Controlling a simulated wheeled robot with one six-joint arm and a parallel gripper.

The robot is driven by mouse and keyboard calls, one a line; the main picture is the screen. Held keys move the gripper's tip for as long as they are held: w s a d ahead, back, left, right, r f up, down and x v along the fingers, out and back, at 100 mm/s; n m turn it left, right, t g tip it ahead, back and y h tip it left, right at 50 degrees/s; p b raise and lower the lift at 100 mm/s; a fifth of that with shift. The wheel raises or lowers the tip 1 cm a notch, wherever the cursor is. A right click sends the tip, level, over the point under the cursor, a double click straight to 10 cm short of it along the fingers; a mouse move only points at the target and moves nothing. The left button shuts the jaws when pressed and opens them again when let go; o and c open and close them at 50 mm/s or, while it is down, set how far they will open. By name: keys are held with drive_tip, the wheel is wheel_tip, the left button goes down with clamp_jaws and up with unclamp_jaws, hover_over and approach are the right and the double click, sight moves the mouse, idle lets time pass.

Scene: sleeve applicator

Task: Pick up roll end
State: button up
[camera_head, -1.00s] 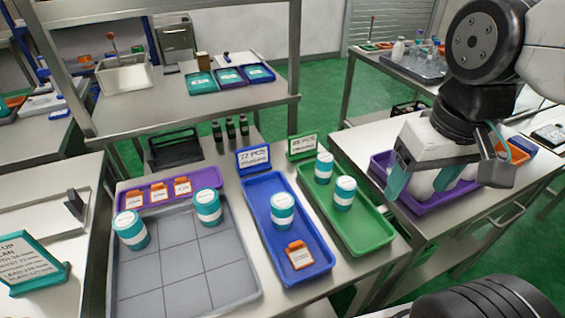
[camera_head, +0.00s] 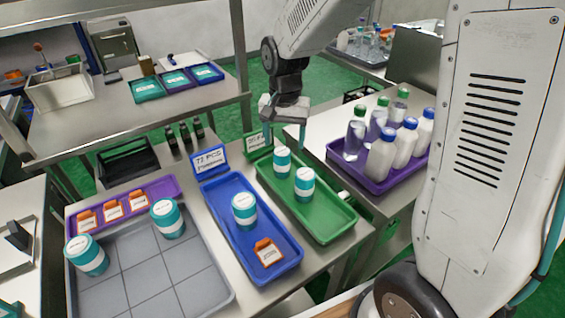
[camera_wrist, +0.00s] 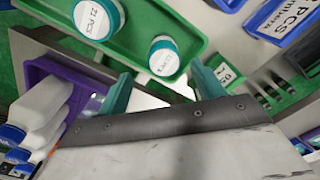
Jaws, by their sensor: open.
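I cannot make out anything that is clearly a roll end. The nearest round objects are teal-and-white cylinders with printed white tops. Two stand upright in the green tray (camera_head: 335,228), a back one (camera_head: 282,160) and a front one (camera_head: 304,184). My gripper (camera_head: 283,118) is open and empty, raised above the back end of that tray. In the wrist view my gripper (camera_wrist: 163,88) shows two teal fingers spread apart. One cylinder (camera_wrist: 164,58) appears just beyond the gap between them, apart from both. The other (camera_wrist: 98,18) is at the upper left.
A blue tray (camera_head: 225,186) holds one cylinder and an orange-and-white card. A grey gridded tray (camera_head: 140,290) holds two more cylinders. A purple tray (camera_head: 365,178) with several bottles stands on the right table. Sign cards stand behind the blue and green trays.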

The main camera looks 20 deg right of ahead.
sight(282, 162)
drive_tip(key=shift+w+f, duration=0.35)
drive_tip(key=shift+f, duration=0.5)
drive_tip(key=f, duration=0.7)
drive_tip(key=shift+s+a, duration=0.15)
drive_tip(key=shift+a, duration=0.1)
drive_tip(key=c, duration=1.1)
